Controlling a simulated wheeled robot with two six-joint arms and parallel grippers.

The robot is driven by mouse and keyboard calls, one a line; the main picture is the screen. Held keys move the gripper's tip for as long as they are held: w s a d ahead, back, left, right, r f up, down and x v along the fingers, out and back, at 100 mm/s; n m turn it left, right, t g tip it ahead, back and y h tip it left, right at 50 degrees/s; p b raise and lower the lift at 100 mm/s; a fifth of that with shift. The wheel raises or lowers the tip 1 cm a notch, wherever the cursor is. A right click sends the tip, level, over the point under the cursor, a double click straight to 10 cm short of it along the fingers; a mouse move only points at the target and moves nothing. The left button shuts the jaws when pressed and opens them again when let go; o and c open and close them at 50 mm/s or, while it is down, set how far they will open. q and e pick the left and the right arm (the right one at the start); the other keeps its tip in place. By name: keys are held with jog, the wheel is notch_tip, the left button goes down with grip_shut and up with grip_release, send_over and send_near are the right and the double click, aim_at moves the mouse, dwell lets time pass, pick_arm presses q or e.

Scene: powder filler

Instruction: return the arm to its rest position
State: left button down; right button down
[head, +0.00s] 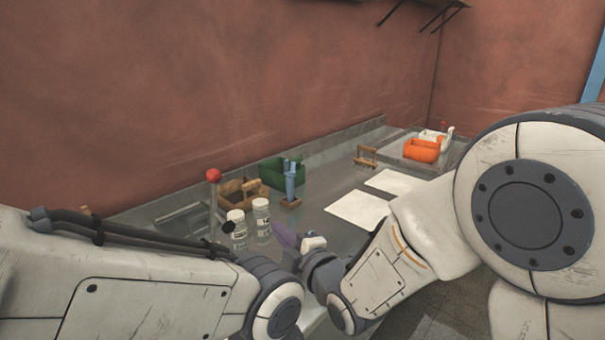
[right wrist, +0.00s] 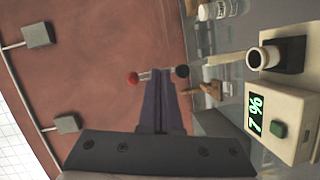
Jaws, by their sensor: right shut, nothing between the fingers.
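My right arm (head: 385,275) reaches in from the right in the head view. My right gripper (head: 287,238) is small there, low over the near part of the bench, and partly covered by arm links. In the right wrist view the dark purple fingers of the right gripper (right wrist: 160,78) lie together, shut and empty. My left arm (head: 150,285) crosses the lower left of the head view. Its gripper does not show.
Two lidded jars (head: 262,218) stand near my right gripper. Behind them are a red-knobbed post (head: 213,176), a green bin (head: 272,172) and a blue tool (head: 290,180). An orange bin (head: 421,150) stands farther back. The wrist view shows a device with a lit display (right wrist: 257,115).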

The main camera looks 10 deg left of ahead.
jog(key=w+d+f+m+g+h, duration=0.1)
jog(key=d+f+m+h, duration=0.25)
jog(key=d, duration=0.25)
jog(key=d+f+m+g+h, duration=0.1)
jog(key=d+f+m+h, duration=0.15)
jog(key=d+m, duration=0.2)
jog(key=s+d+f+m+g+h, duration=0.2)
jog(key=s+d+f+m+g, duration=0.2)
jog(key=s+d+m, duration=0.4)
jog(key=s+d+f+m+g+h, duration=0.2)
jog(key=s+d+f+m+g, duration=0.3)
jog(key=d, duration=0.5)
jog(key=s+a+r+n+g, duration=0.1)
jog(key=s+a+r+n, duration=0.1)
jog(key=s+a, duration=0.4)
jog(key=s+a+r+n+g+y, duration=0.1)
jog(key=s+a+r+n, duration=0.2)
jog(key=s+a, duration=0.4)
jog(key=shift+s+a+r+n+b, duration=0.3)
jog(key=shift+s+r+b, duration=0.05)
jog(key=shift+s, duration=0.7)
